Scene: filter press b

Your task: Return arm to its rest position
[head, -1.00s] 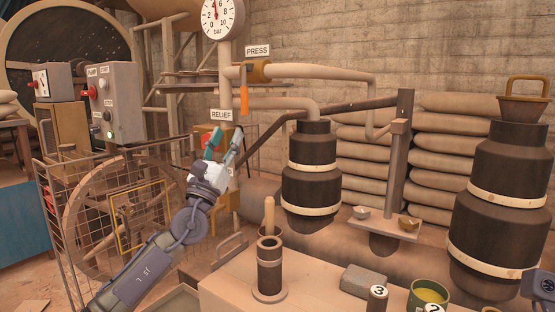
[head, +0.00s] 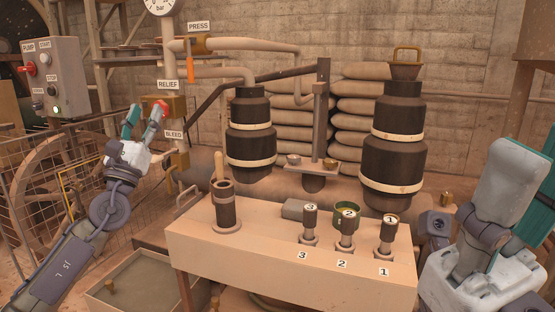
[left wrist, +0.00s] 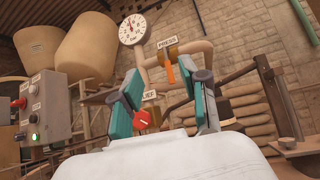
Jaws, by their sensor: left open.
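My left gripper (head: 143,112) is open and empty, with its two teal-padded fingers pointing up, in the head view. It is just left of the red knob (head: 161,107) on the brass block under the RELIEF label. In the left wrist view the open fingers (left wrist: 162,100) stand apart, and the red knob (left wrist: 142,118) shows between them, farther off. I cannot tell the exact gap from the knob. My right gripper (head: 515,190) is large at the right edge, partly cut off, with a pale finger and teal pads.
The control box (head: 50,75), wire cage (head: 35,190) and PRESS valve's orange lever (head: 190,68) are near my left arm. A shallow tray (head: 135,285) lies below.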

